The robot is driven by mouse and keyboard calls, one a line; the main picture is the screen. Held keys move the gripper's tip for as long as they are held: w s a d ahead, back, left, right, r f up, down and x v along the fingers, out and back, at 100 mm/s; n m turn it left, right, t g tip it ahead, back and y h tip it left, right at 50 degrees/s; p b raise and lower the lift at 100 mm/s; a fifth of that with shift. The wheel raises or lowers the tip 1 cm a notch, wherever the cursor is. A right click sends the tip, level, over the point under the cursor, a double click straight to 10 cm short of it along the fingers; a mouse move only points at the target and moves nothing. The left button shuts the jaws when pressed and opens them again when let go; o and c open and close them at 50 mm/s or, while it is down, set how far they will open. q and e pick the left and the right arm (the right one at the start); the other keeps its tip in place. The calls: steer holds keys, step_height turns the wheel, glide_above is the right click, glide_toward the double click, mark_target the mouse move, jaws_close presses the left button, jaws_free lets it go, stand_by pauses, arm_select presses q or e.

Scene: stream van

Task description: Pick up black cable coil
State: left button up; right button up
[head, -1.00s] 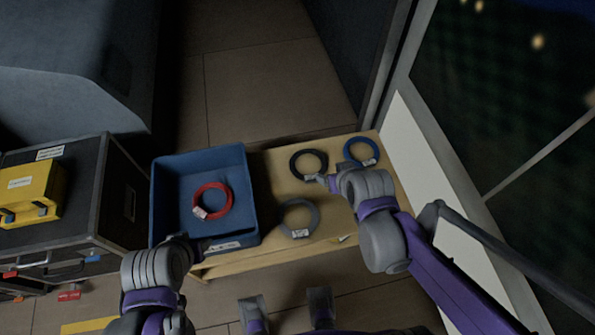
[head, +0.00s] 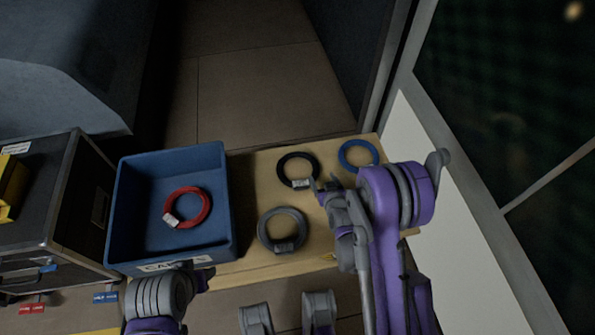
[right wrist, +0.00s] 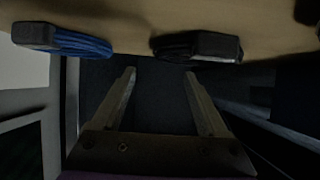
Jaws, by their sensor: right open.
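The black cable coil (head: 281,171) lies flat on the wooden table, at its back middle, with a pale tag on its near side. It also shows in the right wrist view (right wrist: 174,47), edge-on beyond my fingers. My right gripper (head: 321,188) is just right of the coil's tag; in the right wrist view its two fingers (right wrist: 160,76) are spread with nothing between them. Whether it touches the coil is unclear. My left gripper (head: 203,277) is low by the blue bin's front edge; its fingers are too dark and small to read.
A blue coil (head: 344,153) lies right of the black one, and a grey coil (head: 262,229) nearer. A blue bin (head: 227,205) holding a red coil (head: 206,209) is left. A dark case (head: 92,165) stands farther left. A wall and window bound the right.

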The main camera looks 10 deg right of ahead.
mark_target(316, 168)
steer(key=b+x, duration=0.1)
steer(key=x, duration=0.8)
steer(key=shift+f, duration=0.15)
jaws_close()
